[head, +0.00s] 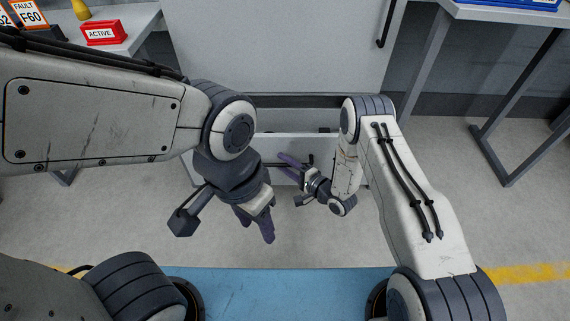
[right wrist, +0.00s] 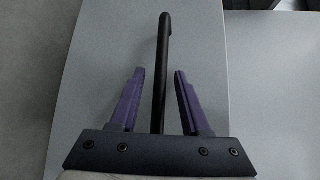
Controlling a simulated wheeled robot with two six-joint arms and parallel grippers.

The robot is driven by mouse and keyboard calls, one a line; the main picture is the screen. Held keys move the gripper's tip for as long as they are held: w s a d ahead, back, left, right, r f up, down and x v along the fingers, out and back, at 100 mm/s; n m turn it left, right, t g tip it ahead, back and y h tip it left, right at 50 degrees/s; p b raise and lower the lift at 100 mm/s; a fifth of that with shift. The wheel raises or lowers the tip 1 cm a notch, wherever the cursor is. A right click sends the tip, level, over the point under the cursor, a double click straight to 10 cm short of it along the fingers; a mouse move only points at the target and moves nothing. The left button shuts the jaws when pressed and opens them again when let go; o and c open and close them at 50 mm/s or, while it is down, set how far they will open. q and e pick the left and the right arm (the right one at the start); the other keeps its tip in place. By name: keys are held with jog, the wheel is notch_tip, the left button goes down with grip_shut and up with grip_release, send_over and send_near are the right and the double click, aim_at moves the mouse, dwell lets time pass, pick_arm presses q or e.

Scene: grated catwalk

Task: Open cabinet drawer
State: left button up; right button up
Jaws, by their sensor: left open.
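The light grey cabinet (head: 280,45) stands ahead of me in the head view. Its low drawer (head: 268,145) stands out from the cabinet, with part of its inside showing. My right gripper (head: 290,168) is at the drawer front; my arm hides part of the drawer. In the right wrist view the black bar handle (right wrist: 160,50) runs between the purple fingers of my right gripper (right wrist: 160,75). Gaps show on both sides, so the fingers are open around the handle. My left gripper (head: 255,225) is open and empty, pointing down, in front of the drawer.
Another black handle (head: 386,25) is on the cabinet face above. A grey table (head: 505,14) stands right, its legs reaching the floor. At left a table (head: 135,25) carries a red "ACTIVE" box (head: 103,32) and signs.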

jog(key=shift+a, duration=0.1)
jog(key=p+v, duration=0.3)
jog(key=v, duration=0.7)
jog(key=shift+d+p, duration=0.25)
jog(key=shift+p, duration=0.15)
jog(key=shift+s, duration=0.2)
